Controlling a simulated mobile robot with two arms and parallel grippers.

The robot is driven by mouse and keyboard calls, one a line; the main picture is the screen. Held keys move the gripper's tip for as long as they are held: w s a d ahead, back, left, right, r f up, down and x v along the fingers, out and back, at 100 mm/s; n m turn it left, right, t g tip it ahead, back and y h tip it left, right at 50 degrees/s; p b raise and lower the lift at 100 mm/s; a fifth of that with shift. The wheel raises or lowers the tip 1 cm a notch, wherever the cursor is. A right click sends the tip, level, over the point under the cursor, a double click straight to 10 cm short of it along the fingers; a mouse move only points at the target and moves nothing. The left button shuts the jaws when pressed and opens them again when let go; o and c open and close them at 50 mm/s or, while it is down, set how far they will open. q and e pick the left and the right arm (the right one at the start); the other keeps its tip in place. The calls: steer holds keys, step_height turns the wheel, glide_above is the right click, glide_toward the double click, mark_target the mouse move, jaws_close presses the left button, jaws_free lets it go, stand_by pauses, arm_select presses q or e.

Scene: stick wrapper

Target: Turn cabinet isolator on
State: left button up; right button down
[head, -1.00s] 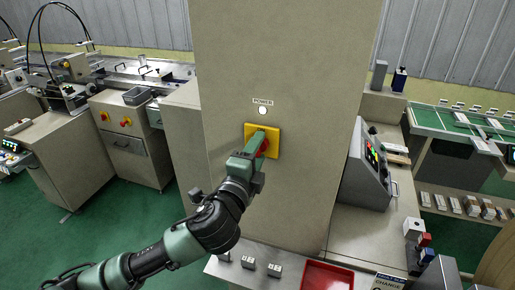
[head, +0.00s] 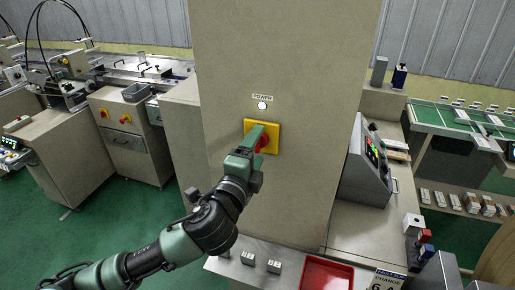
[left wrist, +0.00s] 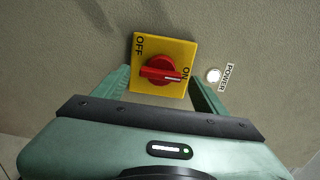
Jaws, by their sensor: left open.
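The cabinet isolator (head: 275,132) is a yellow square plate with a red rotary knob on the cabinet front. In the left wrist view the red knob (left wrist: 160,70) lies sideways, its white mark pointing right toward the ON label (left wrist: 186,73). The OFF label (left wrist: 140,45) is at the plate's upper left. My left gripper (head: 257,138) is in front of the isolator and covers part of it in the head view. In the left wrist view its fingers (left wrist: 161,80) are open, one on each side of the knob, apart from it. My right gripper is out of view.
A round white lamp (head: 262,105) under a POWER label sits above the isolator. The tall cabinet (head: 290,45) fills the middle. A control panel (head: 372,165) stands to the right, and a red tray (head: 327,275) lies on the ledge below.

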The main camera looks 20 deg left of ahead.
arm_select(q)
steer(key=s+b, duration=0.2)
steer(key=s, duration=0.4)
steer(key=shift+s, duration=0.4)
steer(key=shift+a, duration=0.1)
